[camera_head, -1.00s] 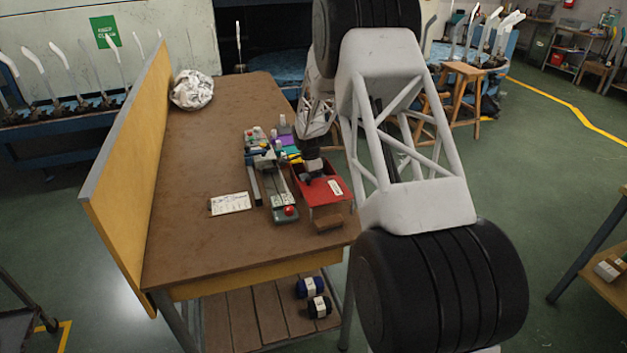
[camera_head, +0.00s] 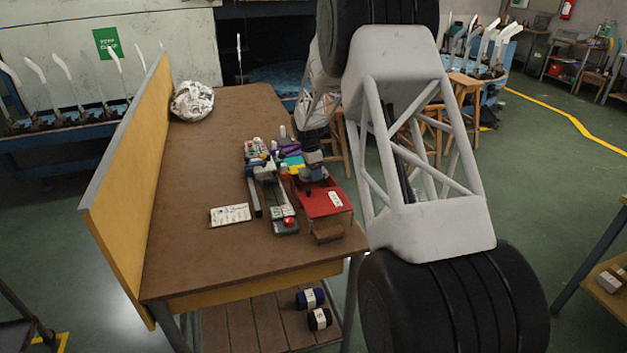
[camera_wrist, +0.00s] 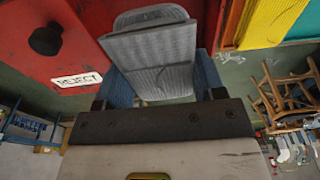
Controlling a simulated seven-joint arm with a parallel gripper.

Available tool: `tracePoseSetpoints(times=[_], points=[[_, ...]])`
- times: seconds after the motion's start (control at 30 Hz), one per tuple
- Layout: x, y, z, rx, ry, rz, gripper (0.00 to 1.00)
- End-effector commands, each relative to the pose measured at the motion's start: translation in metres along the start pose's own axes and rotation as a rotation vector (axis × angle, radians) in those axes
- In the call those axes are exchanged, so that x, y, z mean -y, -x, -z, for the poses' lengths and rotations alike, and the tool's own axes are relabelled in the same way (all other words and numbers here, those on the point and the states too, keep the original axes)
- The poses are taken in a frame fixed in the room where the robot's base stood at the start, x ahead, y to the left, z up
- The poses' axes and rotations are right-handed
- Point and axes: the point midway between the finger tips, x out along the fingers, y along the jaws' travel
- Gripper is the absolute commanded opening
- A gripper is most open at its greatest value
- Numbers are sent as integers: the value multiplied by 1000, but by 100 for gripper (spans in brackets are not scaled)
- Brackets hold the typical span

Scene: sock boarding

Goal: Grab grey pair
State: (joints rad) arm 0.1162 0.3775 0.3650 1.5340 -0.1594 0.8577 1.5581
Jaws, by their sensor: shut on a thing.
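A folded grey pair of socks (camera_wrist: 155,52) is between the fingers of my gripper (camera_wrist: 155,88) in the wrist view. The blue fingers press on it from both sides. The pair is in front of a red bin face with a REJECT label (camera_wrist: 77,80). In the head view my gripper (camera_head: 313,168) is small, at the far end of the red reject bin (camera_head: 318,204) on the table, and the grey pair there is too small to make out clearly.
The wooden table (camera_head: 200,150) holds a white paper card (camera_head: 230,214), a grey device with a red button (camera_head: 291,222) and several coloured items. A crumpled white bundle (camera_head: 192,101) lies at the back. A yellow panel (camera_head: 135,170) edges the left side. The table's left half is mostly clear.

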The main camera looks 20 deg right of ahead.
Motion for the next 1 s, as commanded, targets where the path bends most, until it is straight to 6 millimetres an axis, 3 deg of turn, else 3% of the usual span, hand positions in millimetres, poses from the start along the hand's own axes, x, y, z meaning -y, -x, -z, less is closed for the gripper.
tracePoseSetpoints(times=[0.27, 1.0], points=[[0, 22, 3, 0, -1, 1, 39], [0, 25, 2, 1, 8, 2, 39]])
